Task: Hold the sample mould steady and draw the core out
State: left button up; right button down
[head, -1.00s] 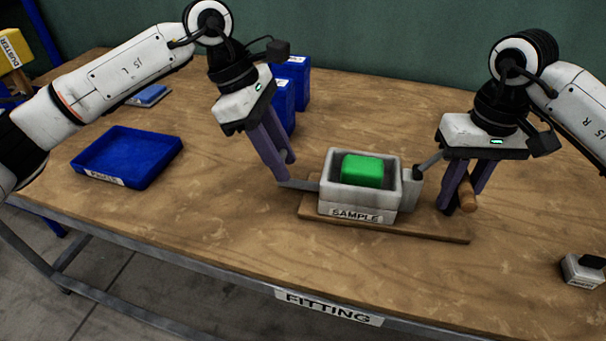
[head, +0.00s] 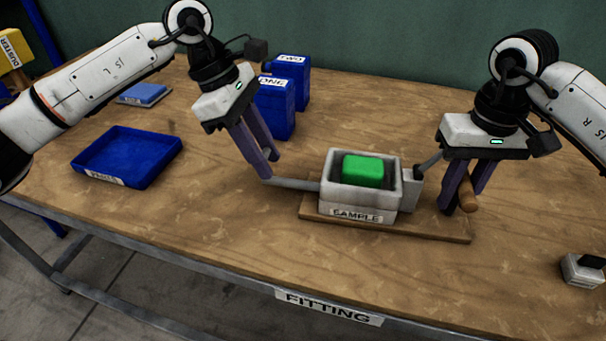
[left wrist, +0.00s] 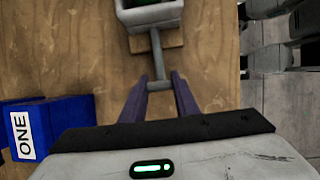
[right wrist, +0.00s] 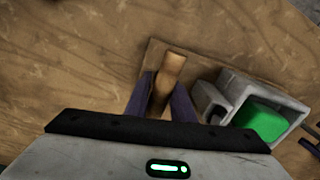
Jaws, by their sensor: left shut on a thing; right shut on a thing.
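The sample mould (head: 360,215), a pale grey open box labelled SAMPLE, sits on a wooden board with a green block (head: 362,171) inside. A grey rod, the core (head: 297,184), sticks out of the mould's left side; its inner end is hidden. My left gripper (head: 268,176) is shut on the core's outer end, where the left wrist view shows a short crossbar (left wrist: 158,86). My right gripper (head: 458,206) is shut on the wooden handle (head: 468,196) at the mould's right side. The handle's end shows between the fingers in the right wrist view (right wrist: 172,66).
A blue tray (head: 85,174) lies at left on the table. Blue containers labelled ONE (head: 276,110) and TWO (head: 301,82) stand behind my left gripper. A small grey block with a dark top (head: 582,271) is at far right. The table in front of the tray is clear.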

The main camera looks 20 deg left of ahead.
pick_arm(q)
jog(key=shift+a, duration=0.8)
pick_arm(e)
jog(key=shift+d, duration=0.15)
pick_arm(q)
jog(key=o, duration=1.3)
jog(key=shift+d, duration=0.1)
jog(key=shift+c, duration=0.2)
jog(key=shift+r, duration=0.2)
jog(key=v, duration=1.1)
jog(key=shift+r, duration=0.4)
pick_arm(e)
jog(key=shift+a, duration=0.2)
jog(key=c, duration=1.5)
grip_release()
jog(key=shift+o, duration=0.2)
